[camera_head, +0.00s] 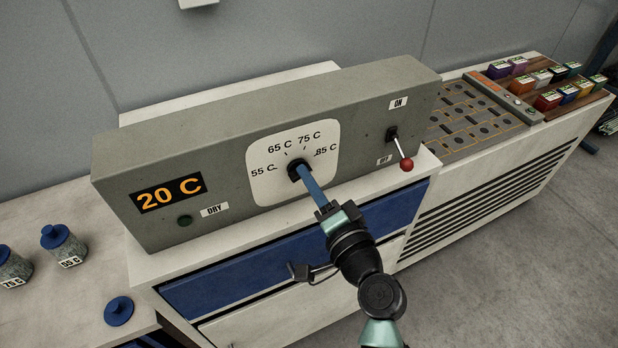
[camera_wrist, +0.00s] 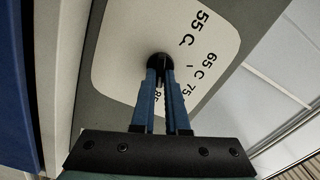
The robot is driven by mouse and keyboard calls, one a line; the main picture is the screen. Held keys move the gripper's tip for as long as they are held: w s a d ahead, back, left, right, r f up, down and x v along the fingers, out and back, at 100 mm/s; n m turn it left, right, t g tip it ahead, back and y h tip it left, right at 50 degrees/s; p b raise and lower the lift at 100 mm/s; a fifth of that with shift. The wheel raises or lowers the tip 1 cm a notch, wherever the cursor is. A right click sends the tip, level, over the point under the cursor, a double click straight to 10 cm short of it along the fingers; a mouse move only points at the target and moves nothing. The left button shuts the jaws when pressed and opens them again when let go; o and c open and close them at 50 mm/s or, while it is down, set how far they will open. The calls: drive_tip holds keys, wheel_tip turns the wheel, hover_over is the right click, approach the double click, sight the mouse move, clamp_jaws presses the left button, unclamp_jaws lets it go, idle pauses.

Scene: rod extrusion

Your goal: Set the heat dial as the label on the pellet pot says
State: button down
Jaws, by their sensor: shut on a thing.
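The heat dial is a black knob (camera_head: 298,170) on a white plate (camera_head: 262,190) marked 55 C, 65 C, 75 C and 85 C. My gripper (camera_head: 304,176) is shut on the knob, its blue fingers reaching to it from the lower right. The wrist view also shows the knob (camera_wrist: 159,62) between my fingertips (camera_wrist: 160,70). The fingers cover much of the knob, so I cannot tell where it points. A pellet pot (camera_head: 64,246) with a blue lid and a 55 C label stands on the left counter. Another pot (camera_head: 12,268) at the left edge reads 75 C.
The grey panel shows 20 C on a display (camera_head: 169,192), with a green DRY button (camera_head: 185,221) below. A red-tipped lever (camera_head: 406,164) hangs down by the OFF label. A loose blue lid (camera_head: 118,311) lies on the counter. Coloured boxes (camera_head: 547,100) stand far right.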

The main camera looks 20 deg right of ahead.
drive_tip(key=shift+m, duration=0.6)
drive_tip(key=c, duration=0.9)
unclamp_jaws()
drive_tip(key=s+b, duration=0.1)
drive_tip(key=s, duration=0.3)
drive_tip(key=s+b, duration=0.1)
drive_tip(key=s, duration=0.3)
drive_tip(key=s+b, duration=0.1)
drive_tip(key=s, duration=0.4)
drive_tip(key=shift+d, duration=0.25)
